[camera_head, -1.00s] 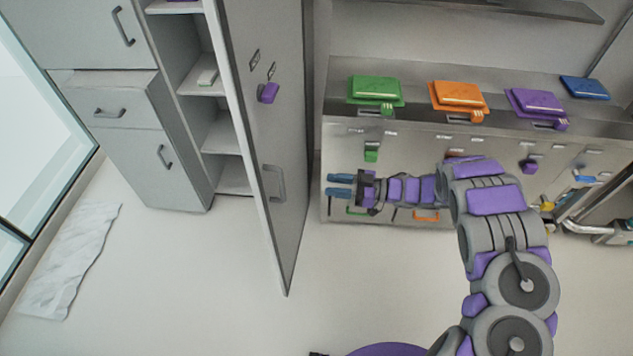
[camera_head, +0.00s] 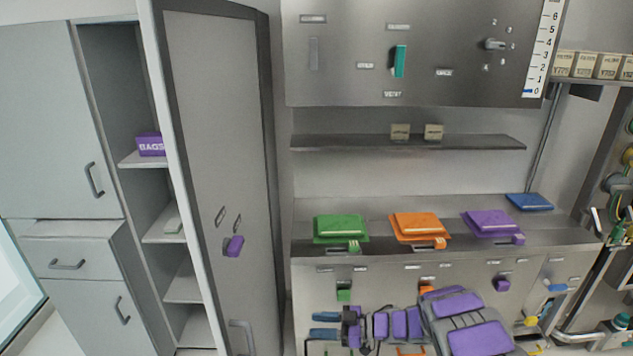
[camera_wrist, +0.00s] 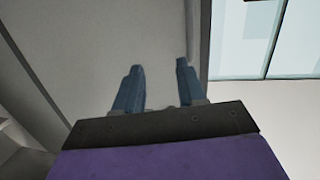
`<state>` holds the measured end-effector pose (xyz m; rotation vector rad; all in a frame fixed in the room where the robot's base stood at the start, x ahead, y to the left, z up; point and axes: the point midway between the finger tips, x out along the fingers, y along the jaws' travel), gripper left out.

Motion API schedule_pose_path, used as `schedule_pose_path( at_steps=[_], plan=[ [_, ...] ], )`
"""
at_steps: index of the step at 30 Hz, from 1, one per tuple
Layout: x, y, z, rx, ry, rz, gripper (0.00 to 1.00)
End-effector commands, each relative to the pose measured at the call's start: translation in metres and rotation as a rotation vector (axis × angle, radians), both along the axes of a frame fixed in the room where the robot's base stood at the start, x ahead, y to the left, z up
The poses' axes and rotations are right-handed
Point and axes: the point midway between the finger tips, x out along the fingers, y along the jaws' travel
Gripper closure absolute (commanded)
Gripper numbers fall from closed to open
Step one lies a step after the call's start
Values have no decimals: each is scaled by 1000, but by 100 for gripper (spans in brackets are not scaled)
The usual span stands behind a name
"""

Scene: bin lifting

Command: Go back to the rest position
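My gripper (camera_head: 325,325) is at the lower middle of the head view, on the end of my purple and grey arm, with its two blue fingers pointing left. The fingers are apart with nothing between them. In the wrist view my gripper (camera_wrist: 158,85) also shows open and empty, its fingers in front of a pale grey surface. In the head view it is in front of the metal counter's lower front, to the right of the open cabinet door (camera_head: 215,150). Part of my arm is cut off by the bottom edge.
A green lid (camera_head: 341,226), an orange lid (camera_head: 418,224), a purple lid (camera_head: 490,221) and a blue item (camera_head: 529,202) are on the counter (camera_head: 300,215). A purple bags box (camera_head: 150,145) is on a cabinet shelf. Pipes (camera_head: 590,300) stand at the right. A window (camera_wrist: 262,40) shows in the wrist view.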

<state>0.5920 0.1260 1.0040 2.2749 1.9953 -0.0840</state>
Motion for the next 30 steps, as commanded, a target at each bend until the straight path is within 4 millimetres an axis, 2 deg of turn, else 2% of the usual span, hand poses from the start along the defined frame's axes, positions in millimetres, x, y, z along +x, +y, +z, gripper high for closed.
schedule_pose_path(
  at_steps=[6,12,15,19,23,26,30],
  plan=[
    [71,-46,19,-259,-101,-286,60],
    [116,-105,53,-467,-158,-560,60],
    [129,-135,77,-557,-175,-695,60],
    [133,-177,110,-662,-174,-871,60],
    [125,-215,143,-752,-150,-1041,60],
    [109,-240,166,-807,-111,-1164,60],
    [76,-270,194,-870,-29,-1323,60]
  ],
)
